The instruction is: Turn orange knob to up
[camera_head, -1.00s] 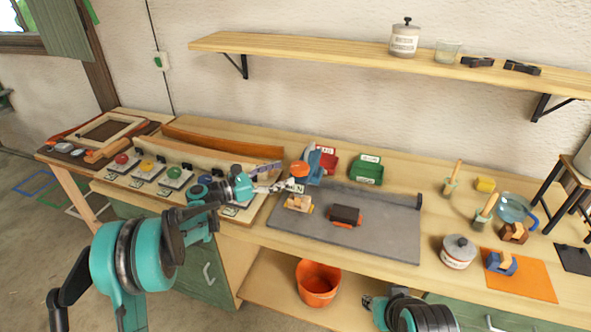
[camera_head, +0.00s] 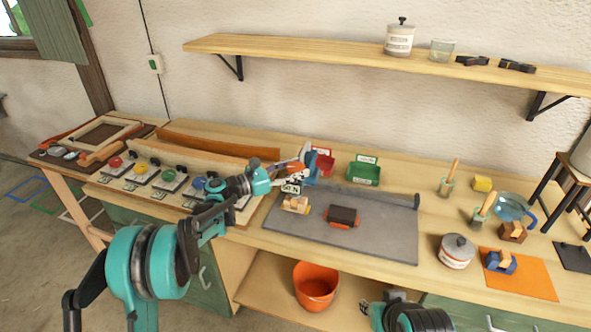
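Finger opening is too small to judge. My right arm shows at the bottom; its fingertips are not clear.
A grey mat (camera_head: 385,235) with a dark block (camera_head: 342,216) lies right of the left gripper. An orange bucket (camera_head: 316,285) sits on the lower shelf. A wooden shelf (camera_head: 330,58) hangs above the bench.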

